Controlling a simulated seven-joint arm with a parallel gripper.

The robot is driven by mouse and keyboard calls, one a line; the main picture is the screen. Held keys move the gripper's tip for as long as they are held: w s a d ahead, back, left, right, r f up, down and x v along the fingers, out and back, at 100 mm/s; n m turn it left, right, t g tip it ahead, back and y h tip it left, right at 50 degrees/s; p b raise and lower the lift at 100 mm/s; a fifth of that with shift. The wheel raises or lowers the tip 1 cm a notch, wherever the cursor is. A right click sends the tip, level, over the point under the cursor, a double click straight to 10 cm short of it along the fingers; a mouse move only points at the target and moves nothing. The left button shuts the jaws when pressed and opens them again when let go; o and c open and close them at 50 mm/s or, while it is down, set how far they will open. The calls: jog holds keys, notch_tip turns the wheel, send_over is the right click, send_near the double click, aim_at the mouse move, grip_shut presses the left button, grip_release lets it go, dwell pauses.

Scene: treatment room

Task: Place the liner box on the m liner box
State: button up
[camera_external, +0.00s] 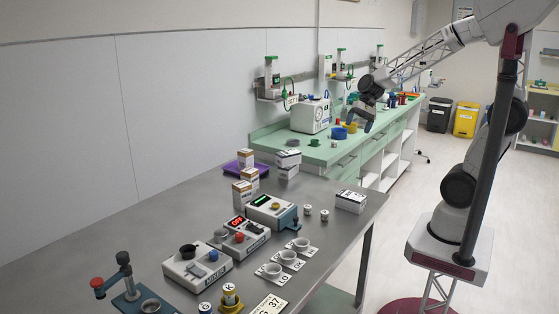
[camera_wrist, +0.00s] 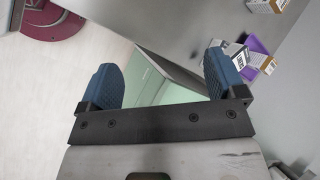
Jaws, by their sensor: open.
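Several white boxes with dark print stand on the steel table in the external view. One liner-type box (camera_external: 350,201) lies alone near the table's right edge. Two more are stacked near the back, an upper white box (camera_external: 288,157) on a lower white box (camera_external: 288,171). I cannot read which is the m liner box.
A purple tray (camera_external: 238,165) and brown-white cartons (camera_external: 246,160) stand at the table's back left. Devices with displays (camera_external: 245,233) and small cups (camera_external: 288,257) fill the table's front middle. The green counter (camera_external: 315,150) holds a white machine (camera_external: 310,115). Table space around the lone box is clear.

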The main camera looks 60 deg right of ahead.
jog(key=s+d+r+n+t+h, duration=0.1)
jog(key=s+d+n+h, duration=0.1)
jog(key=s, duration=0.6)
jog(key=s+d+r+n+h, duration=0.2)
jog(key=s+d+n+h, duration=0.1)
jog(key=s+n, duration=0.3)
jog(key=s+h, duration=0.1)
jog(key=s, duration=0.1)
jog(key=shift+s+n+t, duration=0.35)
jog(key=shift+n+t, duration=0.05)
jog(key=shift+d+r, duration=0.1)
